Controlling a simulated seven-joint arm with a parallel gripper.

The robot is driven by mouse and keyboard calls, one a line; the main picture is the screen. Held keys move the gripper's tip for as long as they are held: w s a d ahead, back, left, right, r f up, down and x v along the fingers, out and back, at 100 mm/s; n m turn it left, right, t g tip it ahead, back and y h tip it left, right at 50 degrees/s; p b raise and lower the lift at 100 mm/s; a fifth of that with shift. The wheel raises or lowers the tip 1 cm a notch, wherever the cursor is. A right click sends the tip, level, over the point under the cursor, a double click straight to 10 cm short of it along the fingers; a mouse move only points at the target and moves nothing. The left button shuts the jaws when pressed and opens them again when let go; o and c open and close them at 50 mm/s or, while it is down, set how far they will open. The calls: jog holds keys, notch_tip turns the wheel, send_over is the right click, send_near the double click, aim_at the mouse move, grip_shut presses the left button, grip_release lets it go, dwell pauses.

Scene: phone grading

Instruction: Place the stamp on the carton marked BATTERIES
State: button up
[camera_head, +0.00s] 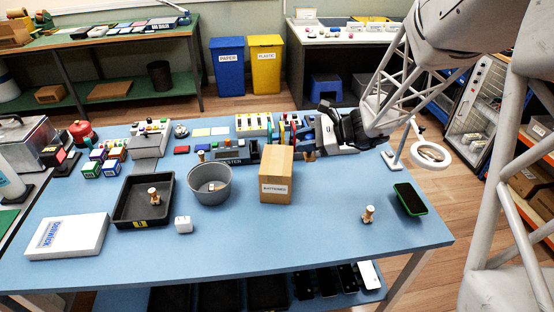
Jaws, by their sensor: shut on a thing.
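The brown carton (277,178) stands upright mid-table, with a white label that reads BATTERIES on its front. My gripper (311,149) is behind and to the right of the carton, coming in from the right. It is shut on a small wooden stamp (309,156), which shows just right of the carton's top; the fingers and the clutter behind partly hide it. I cannot tell whether this stamp touches the table. Similar wooden stamps show in the black tray (154,196), on the table at right (368,214) and behind the grey pot (201,156).
The grey pot (209,189) stands left of the carton, beside the black tray (122,214). A white box (68,236) lies at front left and a white cube (183,225) near the tray. A dark phone with green edges (410,199) lies at right. The table's front middle is clear.

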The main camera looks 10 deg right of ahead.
jog(key=s+a, duration=0.6)
jog(key=s, duration=0.3)
jog(key=shift+f, duration=0.4)
jog(key=shift+w, duration=0.25)
send_over(272, 158)
jog(key=shift+a+f, duration=0.1)
jog(key=shift+f, duration=0.65)
jog(key=shift+f, duration=1.75)
jog(key=shift+f, duration=0.1)
jog(key=o, duration=0.9)
